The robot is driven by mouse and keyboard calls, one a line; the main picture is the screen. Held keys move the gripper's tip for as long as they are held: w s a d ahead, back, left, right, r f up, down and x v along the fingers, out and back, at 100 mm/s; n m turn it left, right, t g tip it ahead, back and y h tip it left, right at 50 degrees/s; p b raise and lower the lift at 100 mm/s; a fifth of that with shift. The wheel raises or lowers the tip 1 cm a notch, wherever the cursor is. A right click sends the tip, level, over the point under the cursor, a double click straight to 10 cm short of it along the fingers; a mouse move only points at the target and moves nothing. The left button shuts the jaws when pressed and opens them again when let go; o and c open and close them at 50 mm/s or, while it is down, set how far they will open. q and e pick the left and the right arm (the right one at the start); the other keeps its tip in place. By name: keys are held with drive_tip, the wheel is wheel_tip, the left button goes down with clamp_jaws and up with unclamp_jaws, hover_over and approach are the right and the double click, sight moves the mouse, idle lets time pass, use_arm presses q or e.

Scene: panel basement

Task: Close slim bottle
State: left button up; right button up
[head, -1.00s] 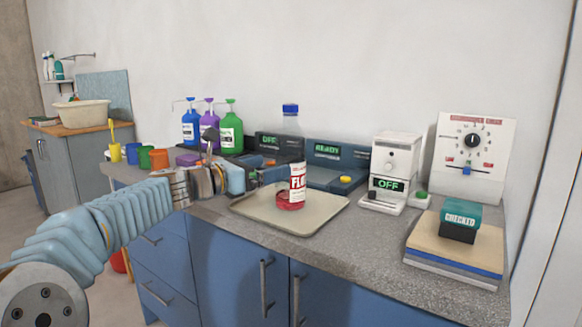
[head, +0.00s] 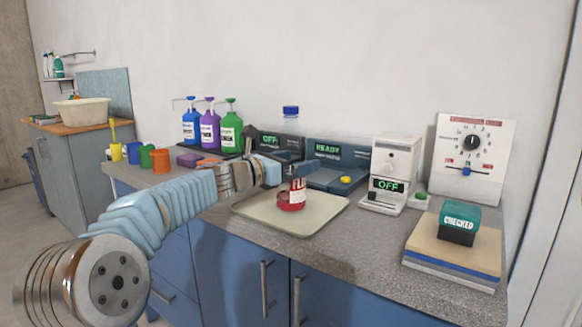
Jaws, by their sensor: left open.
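The slim bottle (head: 297,191) stands upright on a beige tray (head: 260,219). My right gripper is not in view.
Pump bottles (head: 210,130) and coloured cups (head: 160,160) stand at the left of the counter. Dark devices with displays (head: 335,175) sit behind the tray. A white device reading OFF (head: 393,170) and a stack with a teal-topped block (head: 459,222) are at the right.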

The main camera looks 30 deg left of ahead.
sight(290, 140)
use_arm(q)
drive_tip(key=shift+w+d, duration=0.1)
drive_tip(key=shift+w, duration=0.25)
drive_tip(key=c, duration=1.1)
drive_tip(key=shift+o, duration=0.2)
drive_tip(key=shift+r, duration=0.15)
drive_tip(key=shift+r, duration=0.3)
wheel_tip(290, 140, up, 2)
drive_tip(key=shift+r+p, duration=0.2)
drive_tip(key=shift+p, duration=0.5)
drive_tip(key=s+r, duration=0.4)
drive_tip(key=r, duration=0.1)
drive_tip(key=shift+s+d+p, duration=0.2)
drive_tip(key=shift+d+p, duration=0.15)
drive_tip(key=s+d+r, duration=0.1)
drive_tip(key=s+r, duration=0.3)
drive_tip(key=s, duration=0.5)
drive_tip(key=shift+s+d+r, duration=0.3)
drive_tip(key=shift+r, duration=0.05)
